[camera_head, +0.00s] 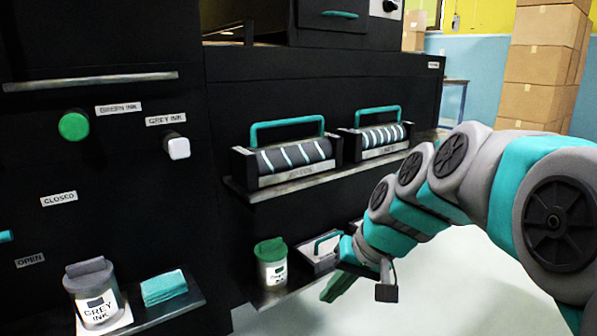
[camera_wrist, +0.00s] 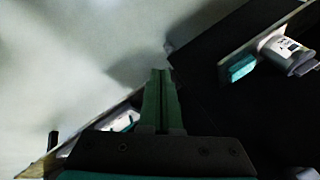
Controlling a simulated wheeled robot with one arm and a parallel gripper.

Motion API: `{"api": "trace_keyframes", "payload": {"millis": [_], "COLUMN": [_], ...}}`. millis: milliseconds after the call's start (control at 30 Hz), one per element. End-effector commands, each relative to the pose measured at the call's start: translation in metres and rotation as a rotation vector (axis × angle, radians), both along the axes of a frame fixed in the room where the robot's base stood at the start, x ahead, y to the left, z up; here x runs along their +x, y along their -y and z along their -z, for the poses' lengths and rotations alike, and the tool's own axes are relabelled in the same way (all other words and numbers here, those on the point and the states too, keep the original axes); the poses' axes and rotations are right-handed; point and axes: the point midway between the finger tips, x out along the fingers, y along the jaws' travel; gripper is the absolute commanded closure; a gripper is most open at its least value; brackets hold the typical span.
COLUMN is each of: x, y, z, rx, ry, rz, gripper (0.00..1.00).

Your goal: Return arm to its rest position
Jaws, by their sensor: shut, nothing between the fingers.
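My arm (camera_head: 430,185) reaches in from the right edge of the head view, bent and pointing down and left. My gripper (camera_head: 332,292) hangs at its end, in front of the low shelf on the black machine and over the pale floor. The wrist view shows my gripper (camera_wrist: 161,73) with its two green fingers together and nothing between them. My gripper and wrist partly hide the right end of the low shelf.
A green-lidded can (camera_head: 271,263) and a small case with a teal handle (camera_head: 320,250) stand close to my gripper. Two striped rollers (camera_head: 295,155) sit on a shelf above. A grey ink can (camera_head: 95,293) and teal cloth (camera_head: 163,287) are lower left. Boxes (camera_head: 543,65) stand behind.

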Motion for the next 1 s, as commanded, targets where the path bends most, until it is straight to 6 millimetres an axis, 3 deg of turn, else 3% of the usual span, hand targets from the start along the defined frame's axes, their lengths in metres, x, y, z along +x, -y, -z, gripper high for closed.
{"api": "trace_keyframes", "payload": {"millis": [33, 100, 200, 500, 667, 1000], "x": [-0.032, -0.071, -0.117, -0.210, -0.249, -0.250], "y": [0.005, 0.016, 0.031, 0.071, 0.089, 0.091], "z": [0.016, 0.038, 0.063, 0.104, 0.120, 0.062], "rx": [-0.048, -0.113, -0.190, -0.349, -0.415, -0.420], "ry": [-0.045, -0.112, -0.191, -0.336, -0.398, -0.402], "rz": [-0.010, -0.019, -0.028, -0.035, -0.039, -0.039], "gripper": [1.00, 1.00, 1.00, 1.00, 1.00, 1.00]}}
